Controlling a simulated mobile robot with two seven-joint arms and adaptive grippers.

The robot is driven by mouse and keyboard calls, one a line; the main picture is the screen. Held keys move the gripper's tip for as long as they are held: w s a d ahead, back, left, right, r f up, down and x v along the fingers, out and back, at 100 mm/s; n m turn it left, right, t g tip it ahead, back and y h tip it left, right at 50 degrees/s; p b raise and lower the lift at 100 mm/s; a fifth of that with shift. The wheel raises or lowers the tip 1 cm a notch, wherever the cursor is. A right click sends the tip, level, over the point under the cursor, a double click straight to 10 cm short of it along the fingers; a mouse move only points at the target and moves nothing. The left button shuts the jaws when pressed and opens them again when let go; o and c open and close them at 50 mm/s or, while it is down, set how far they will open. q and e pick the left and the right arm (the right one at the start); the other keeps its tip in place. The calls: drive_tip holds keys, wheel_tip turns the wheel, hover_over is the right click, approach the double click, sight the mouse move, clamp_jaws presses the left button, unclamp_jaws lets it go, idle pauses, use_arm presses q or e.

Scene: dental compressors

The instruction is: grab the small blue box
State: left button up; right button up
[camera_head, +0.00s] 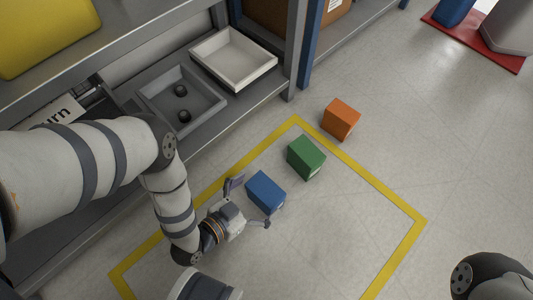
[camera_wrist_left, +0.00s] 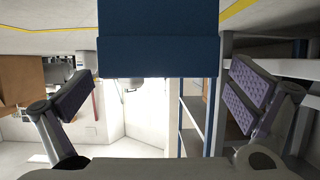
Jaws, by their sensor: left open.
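The small blue box (camera_head: 266,192) sits on the floor inside the yellow-taped area in the head view. My left gripper (camera_head: 250,204) is open just in front of it, with its fingers spread toward the box's two sides. In the left wrist view the blue box (camera_wrist_left: 158,38) fills the top middle, between the two spread fingers of the left gripper (camera_wrist_left: 161,95). Clear gaps show on both sides, and neither finger visibly presses on it. Part of the box runs out of the top of that view. My right gripper is not in view.
A green box (camera_head: 306,158) stands behind the blue one, and an orange box (camera_head: 341,119) is farther back beyond the yellow tape (camera_head: 388,186). A grey shelf at left holds a white tray (camera_head: 247,74) and a grey tray (camera_head: 158,98). Floor to the right is clear.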

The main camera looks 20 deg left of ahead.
sight(262, 192)
use_arm(q)
drive_tip(key=b+x, duration=0.1)
drive_tip(key=x, duration=0.2)
drive_tip(key=shift+w+d, duration=0.1)
drive_tip(key=c, duration=1.2)
drive_tip(key=shift+r, duration=0.1)
